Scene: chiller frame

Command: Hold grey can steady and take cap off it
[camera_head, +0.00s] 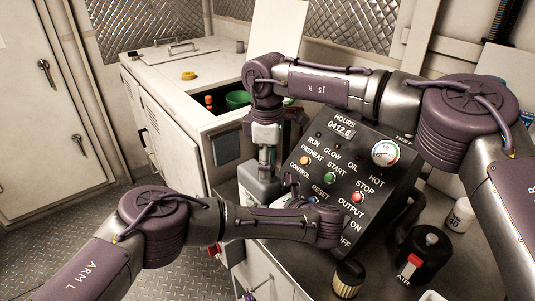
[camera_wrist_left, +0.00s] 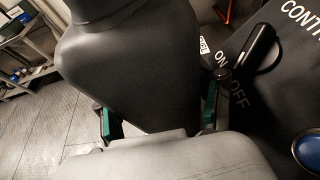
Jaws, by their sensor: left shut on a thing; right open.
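The grey can (camera_head: 258,192) stands on the bench, left of the control panel, in the head view. Its lower part is hidden behind my left arm. My right gripper (camera_head: 267,170) points down right over the top of the can and is open; I cannot tell whether it touches. The cap is not clearly visible under its fingers. My left gripper (camera_wrist_left: 160,115) is shut on the can; in the left wrist view its green-padded fingers lie on either side of a dark grey body (camera_wrist_left: 130,60). In the head view it is mostly hidden behind my left arm.
The black control panel (camera_head: 345,160) stands close to the right of the can. A black flask (camera_head: 425,250), a gold-ribbed filter (camera_head: 348,279) and a white bottle (camera_head: 460,215) stand to the right.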

